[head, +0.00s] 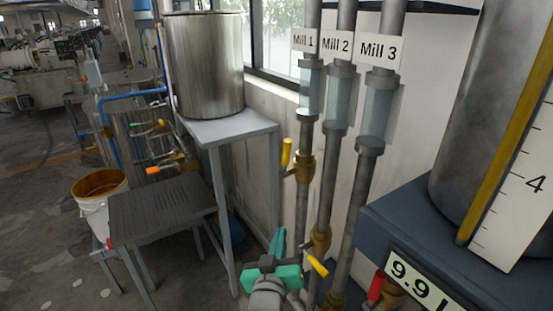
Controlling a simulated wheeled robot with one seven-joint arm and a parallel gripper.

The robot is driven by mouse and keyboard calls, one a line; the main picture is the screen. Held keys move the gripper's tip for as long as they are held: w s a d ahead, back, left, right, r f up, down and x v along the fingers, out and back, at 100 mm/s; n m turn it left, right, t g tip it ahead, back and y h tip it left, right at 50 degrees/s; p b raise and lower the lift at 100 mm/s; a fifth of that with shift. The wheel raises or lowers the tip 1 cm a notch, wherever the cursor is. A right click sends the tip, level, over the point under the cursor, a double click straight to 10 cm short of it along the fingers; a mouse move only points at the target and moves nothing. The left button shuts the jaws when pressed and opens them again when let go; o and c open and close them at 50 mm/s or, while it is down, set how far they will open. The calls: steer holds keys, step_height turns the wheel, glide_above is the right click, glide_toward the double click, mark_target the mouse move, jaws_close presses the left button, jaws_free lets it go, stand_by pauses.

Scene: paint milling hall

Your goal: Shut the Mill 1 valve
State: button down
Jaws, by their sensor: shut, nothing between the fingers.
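The Mill 1 label (304,40) is on the leftmost of three vertical pipes. Below its sight glass, the Mill 1 valve has a brass body (305,168) and a yellow lever (287,152). The lever stands upright, roughly along the pipe, on the pipe's left side. My gripper (277,243), with teal fingers, is at the bottom centre, lower in the picture than the Mill 1 lever and apart from it. It is shut and holds nothing.
The Mill 2 valve's yellow lever (317,267) slants close to the right of my gripper. The Mill 3 valve's red lever (376,286) is further right, beside a blue scale (400,215) bearing a tank. A grey table (225,131) with a steel drum stands left.

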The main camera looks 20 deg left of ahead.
mark_target(286, 159)
steer(key=w+a+r+n+t+h, duration=0.1)
steer(key=a+r+n+h, duration=0.3)
steer(key=r, duration=0.6)
steer(key=a+r+n+t+h, duration=0.1)
steer(key=a+r+n+h, duration=0.1)
steer(key=a+r+n, duration=0.55)
steer(key=w+d+r+m, duration=0.2)
steer(key=w+d+m, duration=0.1)
steer(key=w, duration=0.7)
steer(key=d, duration=0.1)
steer(key=s+d, duration=0.1)
steer(key=d, duration=0.1)
steer(key=shift+s+d+f+n, duration=0.15)
steer(key=shift+s+d+n, duration=0.1)
steer(key=shift+s, duration=0.1)
